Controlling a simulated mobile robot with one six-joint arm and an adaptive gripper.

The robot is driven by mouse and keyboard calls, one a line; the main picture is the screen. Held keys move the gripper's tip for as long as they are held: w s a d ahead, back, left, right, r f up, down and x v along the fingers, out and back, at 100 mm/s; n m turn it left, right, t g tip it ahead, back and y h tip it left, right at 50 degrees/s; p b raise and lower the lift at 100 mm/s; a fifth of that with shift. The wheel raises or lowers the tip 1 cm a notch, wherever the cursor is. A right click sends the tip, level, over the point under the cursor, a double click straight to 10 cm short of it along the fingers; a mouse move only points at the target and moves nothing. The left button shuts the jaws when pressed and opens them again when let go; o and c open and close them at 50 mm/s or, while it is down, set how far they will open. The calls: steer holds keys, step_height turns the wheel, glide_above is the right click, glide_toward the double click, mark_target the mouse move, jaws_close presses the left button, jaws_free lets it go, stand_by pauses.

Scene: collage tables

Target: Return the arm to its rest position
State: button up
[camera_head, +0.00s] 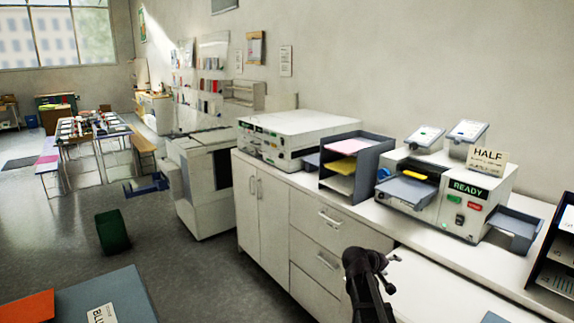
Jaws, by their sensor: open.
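My gripper (392,272) is at the lower middle right, at the end of my dark arm (368,285). It is open, and I see nothing between its fingers. It appears in front of the white drawer cabinet (309,225) and below the counter machine. How far it is from the cabinet front is hard to tell.
On the counter stand a machine with a READY display (467,189), a HALF sign (487,158), a dark paper tray rack (358,168) and a white machine (295,135). A blue board (130,290) lies at lower left. Open floor (190,275) lies left of the cabinet.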

steer(key=s+a+f+m+g+y, duration=0.1)
steer(key=s+a+f+g+y, duration=0.3)
steer(key=s+a, duration=0.55)
steer(key=s+a+f+m+g+y, duration=0.15)
steer(key=s+a+f+y, duration=0.4)
steer(key=s, duration=0.65)
steer(key=shift+y, duration=0.55)
steer(key=f+b, duration=0.2)
steer(key=a+f+b, duration=0.1)
steer(key=f+b, duration=0.2)
steer(key=shift+s+f+b, duration=0.15)
steer(key=shift+f+b, duration=0.05)
steer(key=shift+b, duration=0.1)
